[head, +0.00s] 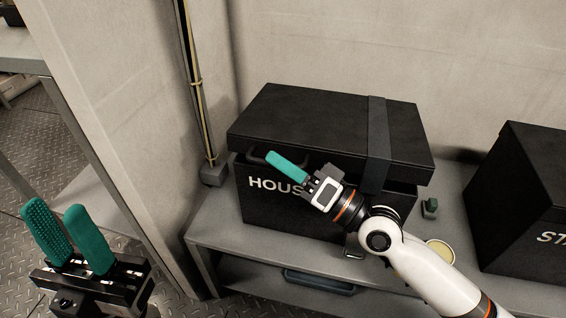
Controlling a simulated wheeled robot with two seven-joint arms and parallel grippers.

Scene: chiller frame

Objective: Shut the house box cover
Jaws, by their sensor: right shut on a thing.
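The black house box (262,212) stands on the grey shelf, its white lettering partly hidden by my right gripper. Its black cover (310,118) lies over the top, with a dark gap under its front edge, so it looks slightly raised. A dark strap (376,140) runs across the cover and hangs down the front. My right gripper (287,166) is at the cover's front left, its teal fingers shut on the dark handle (255,157) there; the grip itself is partly hidden. My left gripper (68,238) is open and empty, far left of the box.
A second black box (520,195) stands at the right on the shelf (215,232). A small dark green item (430,208) and a round yellowish lid (440,252) lie between the boxes. A wall and conduit (195,85) stand behind and left.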

